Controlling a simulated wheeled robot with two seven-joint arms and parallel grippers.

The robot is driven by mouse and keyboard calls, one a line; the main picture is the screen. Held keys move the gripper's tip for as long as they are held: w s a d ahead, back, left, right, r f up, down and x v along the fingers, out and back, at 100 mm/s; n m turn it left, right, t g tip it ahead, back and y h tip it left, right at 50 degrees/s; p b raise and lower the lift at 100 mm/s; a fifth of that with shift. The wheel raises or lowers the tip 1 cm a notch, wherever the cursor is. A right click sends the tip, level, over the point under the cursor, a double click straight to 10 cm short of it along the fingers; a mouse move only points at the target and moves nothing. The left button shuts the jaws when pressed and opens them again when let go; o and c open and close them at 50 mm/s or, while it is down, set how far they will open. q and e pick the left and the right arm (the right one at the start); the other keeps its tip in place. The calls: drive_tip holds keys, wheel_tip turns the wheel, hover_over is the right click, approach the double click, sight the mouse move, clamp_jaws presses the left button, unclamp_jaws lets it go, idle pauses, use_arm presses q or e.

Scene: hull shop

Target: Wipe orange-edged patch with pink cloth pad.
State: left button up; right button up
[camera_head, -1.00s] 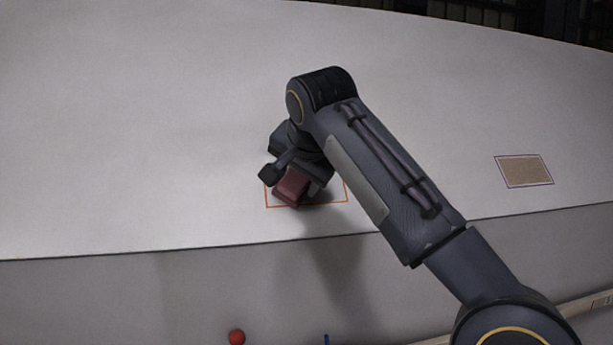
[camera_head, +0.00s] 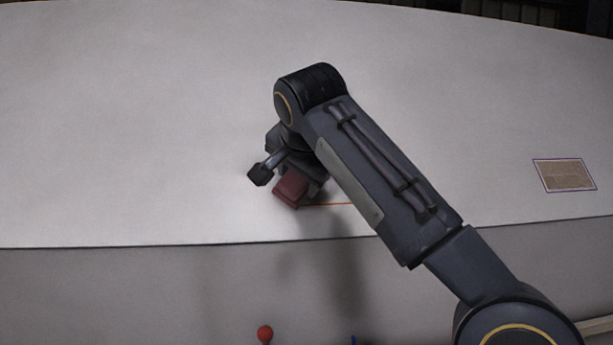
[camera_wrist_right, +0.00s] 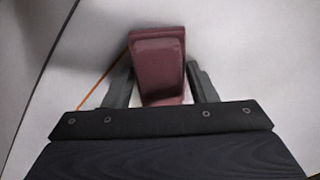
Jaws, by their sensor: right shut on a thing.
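The pink cloth pad (camera_head: 290,189), a dark reddish block in this light, is held in my right gripper (camera_head: 300,180), which is shut on it. In the right wrist view the pad (camera_wrist_right: 158,65) sits between the two fingers of the gripper (camera_wrist_right: 160,88). The orange-edged patch (camera_head: 328,204) is on the pale hull surface, mostly hidden behind my arm and gripper; only a stretch of its lower edge shows. One orange line (camera_wrist_right: 103,80) also shows left of the pad in the wrist view. The pad is at the patch's left side; I cannot tell whether it touches the surface. My left gripper is not in view.
A purple-edged brown patch (camera_head: 564,175) lies on the hull surface (camera_head: 130,130) at the right. The surface's front edge runs across below the gripper. A red ball (camera_head: 265,333) shows at the bottom. The surface at left is clear.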

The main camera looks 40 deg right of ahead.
drive_tip(key=shift+o, duration=1.3)
drive_tip(key=shift+c, duration=1.3)
drive_tip(key=shift+s+r, duration=0.1)
drive_tip(key=shift+r, duration=0.05)
drive_tip(key=shift+s+a+r, duration=0.15)
drive_tip(key=shift+s+r, duration=0.1)
drive_tip(key=shift+s, duration=0.05)
drive_tip(key=shift+v, duration=2.5)
drive_tip(key=shift+v, duration=2.5)
drive_tip(key=shift+r, duration=0.1)
